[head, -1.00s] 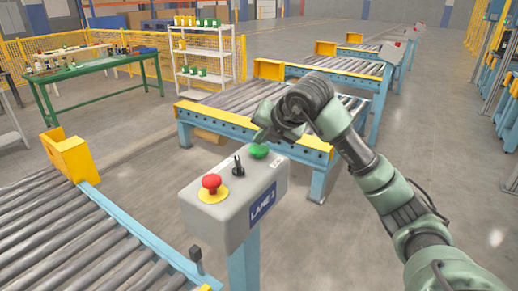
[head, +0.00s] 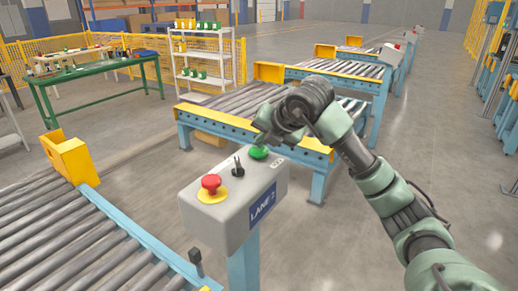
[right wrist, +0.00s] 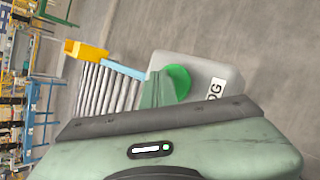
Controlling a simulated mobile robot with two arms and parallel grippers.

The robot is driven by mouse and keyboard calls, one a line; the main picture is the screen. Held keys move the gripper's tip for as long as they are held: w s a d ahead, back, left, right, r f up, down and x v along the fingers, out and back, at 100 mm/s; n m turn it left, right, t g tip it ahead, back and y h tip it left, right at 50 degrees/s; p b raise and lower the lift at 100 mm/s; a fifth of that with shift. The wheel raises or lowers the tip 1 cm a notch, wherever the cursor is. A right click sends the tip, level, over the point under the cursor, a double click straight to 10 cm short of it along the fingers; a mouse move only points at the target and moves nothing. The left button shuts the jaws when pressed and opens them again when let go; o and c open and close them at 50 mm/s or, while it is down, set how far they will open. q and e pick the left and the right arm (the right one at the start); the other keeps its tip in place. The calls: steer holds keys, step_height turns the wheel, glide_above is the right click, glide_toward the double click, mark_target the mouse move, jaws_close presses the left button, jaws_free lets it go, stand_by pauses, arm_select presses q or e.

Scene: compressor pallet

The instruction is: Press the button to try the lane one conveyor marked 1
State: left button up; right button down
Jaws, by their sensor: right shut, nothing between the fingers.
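A grey control box (head: 228,217) on a light blue post carries a green button (head: 258,152), a black switch (head: 238,167) and a red mushroom button (head: 211,183) on a yellow disc. Its blue front label reads LANE, with a figure that looks like 1. My right gripper (head: 262,139) is shut and empty, its fingertips just above the green button. In the right wrist view the fingers (right wrist: 157,90) overlap the edge of the green button (right wrist: 181,80); I cannot tell whether they touch it. My left gripper is not in view.
A roller conveyor (head: 75,240) with a yellow end stop (head: 70,158) lies at the left. Another roller conveyor (head: 235,100) stands behind the box. A green workbench (head: 95,75) and a white shelf rack (head: 203,60) stand farther back.

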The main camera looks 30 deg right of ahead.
mark_target(261, 150)
steer(key=shift+f, duration=0.25)
steer(key=shift+r, duration=0.1)
stand_by(0.3)
steer(key=shift+r+p, duration=0.55)
steer(key=shift+r, duration=0.35)
steer(key=shift+r+p, duration=1.9)
steer(key=shift+r, duration=0.7)
steer(key=shift+f, duration=0.1)
